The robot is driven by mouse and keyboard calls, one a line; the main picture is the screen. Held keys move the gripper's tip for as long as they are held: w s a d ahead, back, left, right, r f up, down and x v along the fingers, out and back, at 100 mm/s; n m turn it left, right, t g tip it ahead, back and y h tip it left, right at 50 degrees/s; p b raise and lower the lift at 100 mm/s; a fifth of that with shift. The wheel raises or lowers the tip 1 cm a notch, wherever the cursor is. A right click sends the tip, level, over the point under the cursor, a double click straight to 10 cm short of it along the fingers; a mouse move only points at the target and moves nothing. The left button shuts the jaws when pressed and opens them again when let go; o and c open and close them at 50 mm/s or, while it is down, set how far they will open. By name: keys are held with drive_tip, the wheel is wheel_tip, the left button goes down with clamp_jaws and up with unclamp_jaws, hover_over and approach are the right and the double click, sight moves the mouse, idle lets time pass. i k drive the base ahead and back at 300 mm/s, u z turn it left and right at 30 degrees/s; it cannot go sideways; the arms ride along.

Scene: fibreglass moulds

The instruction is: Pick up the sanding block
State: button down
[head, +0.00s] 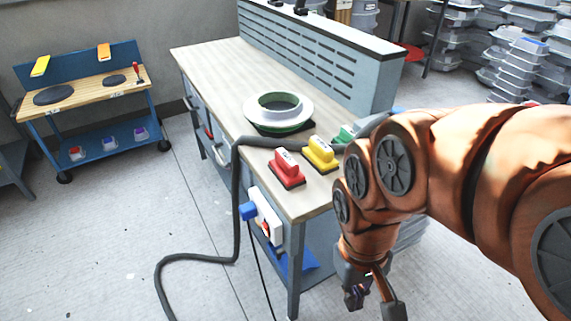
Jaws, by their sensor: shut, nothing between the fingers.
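Two block-shaped tools with raised handles and dark bases sit on the workbench (222,84) near its front corner. One is red (287,168) and the other is yellow (321,153), just right of and behind the red one. A green piece (345,134) behind them is partly hidden by my arm. I cannot tell which one is the sanding block. My gripper (374,299) hangs low at the bottom of the head view, right of the bench's front leg and below the bench top. It is shut and empty, apart from the blocks.
A white and green ring mould (278,110) sits on a dark pad mid-bench. A grey hose (237,195) crosses the bench edge to the floor. A slotted panel (318,57) stands along the bench's back. A small wooden-topped cart (86,93) stands left, with open floor between.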

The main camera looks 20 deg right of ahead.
sight(284, 167)
drive_tip(key=z, duration=1.75)
drive_tip(key=i, duration=0.55)
drive_tip(key=u, duration=3.5)
